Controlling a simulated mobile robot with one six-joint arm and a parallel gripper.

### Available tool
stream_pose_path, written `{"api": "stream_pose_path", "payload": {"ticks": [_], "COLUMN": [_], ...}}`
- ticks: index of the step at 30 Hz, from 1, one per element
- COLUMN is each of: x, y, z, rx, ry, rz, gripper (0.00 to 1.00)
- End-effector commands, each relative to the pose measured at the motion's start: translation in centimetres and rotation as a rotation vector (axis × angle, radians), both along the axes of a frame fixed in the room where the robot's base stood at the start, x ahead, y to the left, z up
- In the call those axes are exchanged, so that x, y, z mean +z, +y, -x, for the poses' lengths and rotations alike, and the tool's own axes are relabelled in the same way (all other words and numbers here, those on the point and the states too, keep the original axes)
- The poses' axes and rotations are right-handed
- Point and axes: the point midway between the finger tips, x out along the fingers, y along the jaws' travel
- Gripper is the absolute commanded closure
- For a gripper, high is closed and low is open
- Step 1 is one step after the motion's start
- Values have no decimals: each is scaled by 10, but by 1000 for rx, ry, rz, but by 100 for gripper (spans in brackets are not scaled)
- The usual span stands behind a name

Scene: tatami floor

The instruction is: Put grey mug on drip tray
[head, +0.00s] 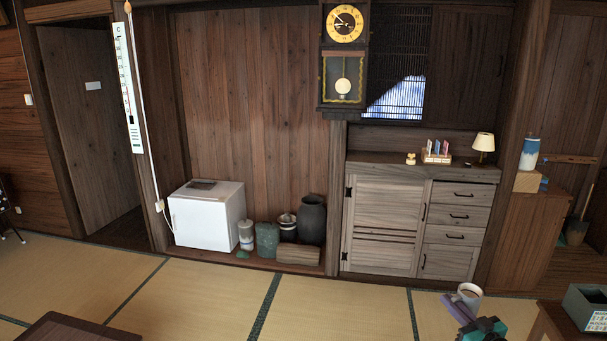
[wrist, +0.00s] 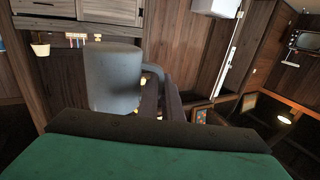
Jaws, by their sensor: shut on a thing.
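The grey mug (head: 469,292) is at the lower right of the head view, held up in front of the drawer cabinet, with a brownish inside showing at its top. In the wrist view the mug (wrist: 111,82) is large and close, with its handle at its right side. My gripper (head: 463,309) is shut on the mug, by the handle as far as the wrist view shows; its dark fingers (wrist: 172,100) are beside the handle. I cannot make out a drip tray in either view.
A dark grey-green box (head: 588,304) with a label stands on a brown wooden surface (head: 553,325) at the lower right. A dark low table (head: 72,328) is at the lower left. The tatami floor (head: 330,305) between them is clear. A wooden cabinet (head: 385,215) stands against the wall.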

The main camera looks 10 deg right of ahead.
Motion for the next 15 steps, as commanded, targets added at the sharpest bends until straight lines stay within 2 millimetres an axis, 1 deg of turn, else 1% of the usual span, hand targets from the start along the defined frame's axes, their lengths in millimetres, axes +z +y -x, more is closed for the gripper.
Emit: {"api": "stream_pose_path", "payload": {"ticks": [1, 6, 11, 15], "x": [2, 5, 9, 12], "y": [14, 58, 100, 139], "z": [-8, -30, -47, -59], "rx": [28, 112, 195, 269], "ry": [-1, -1, 0, -1], "rz": [1, 2, 1, 1], "gripper": [100, 100, 100, 100]}}
